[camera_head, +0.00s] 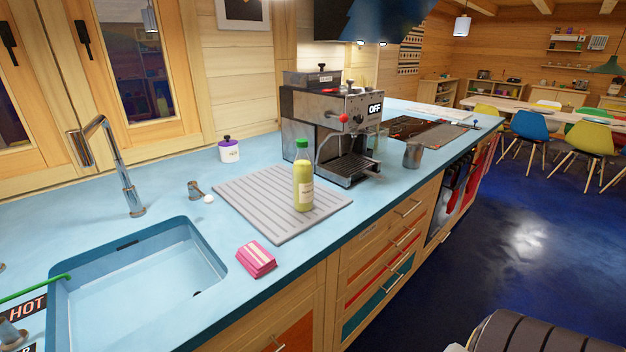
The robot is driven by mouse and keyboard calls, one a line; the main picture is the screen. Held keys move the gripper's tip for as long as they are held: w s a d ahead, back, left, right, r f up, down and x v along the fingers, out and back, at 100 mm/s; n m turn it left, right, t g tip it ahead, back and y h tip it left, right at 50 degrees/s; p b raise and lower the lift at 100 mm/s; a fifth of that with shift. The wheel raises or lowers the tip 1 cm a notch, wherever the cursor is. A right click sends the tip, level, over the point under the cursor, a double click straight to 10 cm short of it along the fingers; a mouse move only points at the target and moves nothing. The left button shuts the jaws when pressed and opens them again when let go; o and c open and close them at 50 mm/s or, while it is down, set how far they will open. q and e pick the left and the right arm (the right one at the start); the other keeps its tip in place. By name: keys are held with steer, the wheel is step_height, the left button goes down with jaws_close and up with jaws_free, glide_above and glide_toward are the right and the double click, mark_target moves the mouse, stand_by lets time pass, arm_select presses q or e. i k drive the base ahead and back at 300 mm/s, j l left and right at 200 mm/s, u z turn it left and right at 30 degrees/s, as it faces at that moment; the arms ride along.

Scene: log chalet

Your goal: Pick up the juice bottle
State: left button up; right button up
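The juice bottle (303,188) is yellow-green with a green cap and a pale label. It stands upright on the grey ribbed drying mat (250,200) on the blue counter, near the mat's right part. The coffee machine is close behind it and to its right. Nothing holds the bottle. Neither of my grippers shows in the head view.
A coffee machine (345,110) stands behind the bottle, with a metal jug (413,155) to its right. A pink-striped sponge (256,259) lies left of the bottle, near the counter's front edge. A sink (140,290) with a tall faucet (122,175) is at left.

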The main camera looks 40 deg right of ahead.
mark_target(303, 170)
steer(key=j+z, duration=0.1)
steer(key=z, duration=0.35)
steer(key=j+z, duration=0.15)
steer(key=z, duration=0.25)
steer(key=j+z, duration=0.15)
steer(key=z, duration=0.3)
steer(key=k, duration=0.05)
